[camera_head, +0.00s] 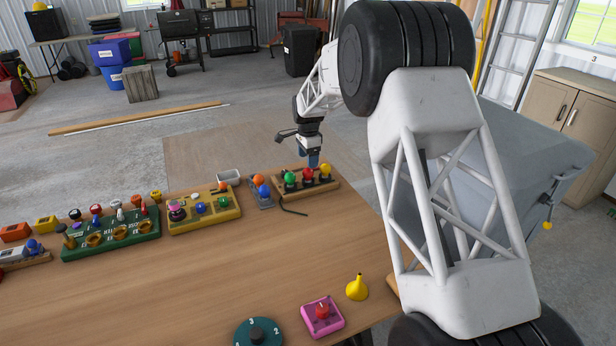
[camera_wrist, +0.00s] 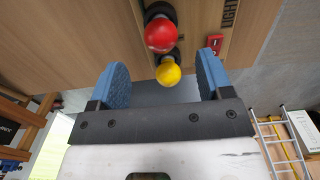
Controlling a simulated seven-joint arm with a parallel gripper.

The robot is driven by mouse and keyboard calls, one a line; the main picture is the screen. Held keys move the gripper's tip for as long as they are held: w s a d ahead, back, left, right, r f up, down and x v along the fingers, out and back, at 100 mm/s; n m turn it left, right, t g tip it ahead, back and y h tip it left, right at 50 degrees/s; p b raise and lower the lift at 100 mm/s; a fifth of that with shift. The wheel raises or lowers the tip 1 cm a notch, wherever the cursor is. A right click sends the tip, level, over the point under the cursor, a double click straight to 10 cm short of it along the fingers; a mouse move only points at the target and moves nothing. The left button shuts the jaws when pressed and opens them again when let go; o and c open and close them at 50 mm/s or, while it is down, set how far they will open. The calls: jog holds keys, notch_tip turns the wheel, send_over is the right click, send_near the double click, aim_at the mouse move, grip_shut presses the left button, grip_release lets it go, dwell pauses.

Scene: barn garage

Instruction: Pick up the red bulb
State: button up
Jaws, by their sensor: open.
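The red bulb (camera_head: 308,174) stands on a wooden light board (camera_head: 316,190) at the table's far right end, between a green bulb (camera_head: 290,178) and a yellow bulb (camera_head: 325,170). My gripper (camera_head: 313,160) is over the board, just behind and above the red bulb. In the wrist view the red bulb (camera_wrist: 160,35) sits beyond the fingertips, and the yellow bulb (camera_wrist: 169,72) shows between the blue fingers of my gripper (camera_wrist: 163,62). The jaws are spread apart and hold nothing. The red bulb's base is partly hidden in the wrist view.
A small tray (camera_head: 262,198) with an orange and a blue ball-shaped piece is left of the board. A black cable (camera_head: 293,211) lies in front. A yellow-based board (camera_head: 205,212) stands further left. A yellow funnel (camera_head: 357,289) and a pink block (camera_head: 322,317) are at the front.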

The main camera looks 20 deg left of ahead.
aim_at(308, 173)
jog(key=shift+f, duration=1)
jog(key=shift+f, duration=0.15)
jog(key=shift+f, duration=2.45)
jog(key=c, duration=1)
